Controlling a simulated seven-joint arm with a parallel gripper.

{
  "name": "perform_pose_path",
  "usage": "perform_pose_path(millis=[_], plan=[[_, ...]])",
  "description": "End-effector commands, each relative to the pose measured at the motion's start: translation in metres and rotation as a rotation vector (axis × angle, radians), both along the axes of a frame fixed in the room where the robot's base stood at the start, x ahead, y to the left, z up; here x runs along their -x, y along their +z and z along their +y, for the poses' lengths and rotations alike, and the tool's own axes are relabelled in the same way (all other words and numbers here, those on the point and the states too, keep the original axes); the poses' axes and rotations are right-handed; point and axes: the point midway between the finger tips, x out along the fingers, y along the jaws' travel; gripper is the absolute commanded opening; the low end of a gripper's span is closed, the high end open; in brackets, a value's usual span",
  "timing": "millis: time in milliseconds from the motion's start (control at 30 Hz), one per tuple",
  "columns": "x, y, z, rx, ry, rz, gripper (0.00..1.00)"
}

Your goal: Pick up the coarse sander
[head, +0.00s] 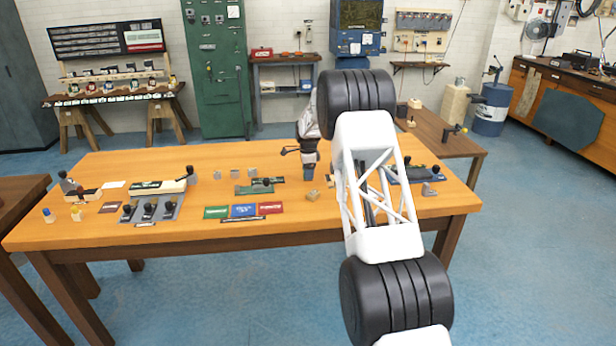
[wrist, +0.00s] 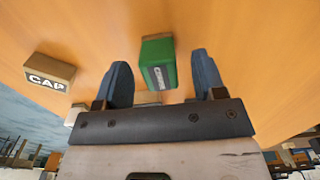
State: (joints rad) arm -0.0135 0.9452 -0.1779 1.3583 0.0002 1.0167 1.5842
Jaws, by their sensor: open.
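In the wrist view my gripper (wrist: 159,60) is open, with its two blue fingers spread. A green block (wrist: 158,64) with a dark, partly legible label shows between the fingers, with visible gaps on both sides. It looks like the coarse sander, but I cannot read the label fully. I cannot tell how far it is from the fingertips. In the head view my gripper (head: 310,172) points down over the middle-right of the wooden table. The green block cannot be clearly made out there.
A tan block marked CAP (wrist: 50,71) lies left of the fingers. On the table (head: 150,237), green (head: 216,212), blue (head: 243,211) and red (head: 270,208) labelled panels lie near the front edge. A grey fixture with black knobs (head: 149,209) stands further left.

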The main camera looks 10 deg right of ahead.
Motion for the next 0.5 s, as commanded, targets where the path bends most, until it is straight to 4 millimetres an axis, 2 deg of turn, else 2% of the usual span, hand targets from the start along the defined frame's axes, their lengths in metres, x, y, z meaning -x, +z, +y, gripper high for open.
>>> perform_pose_path(millis=[133, 500], plan=[[0.0001, -0.0064, 0.0, 0.0, 0.0, -0.001, 0.64], [0.0001, -0.0071, -0.0001, 0.0, 0.0, -0.001, 0.64]])
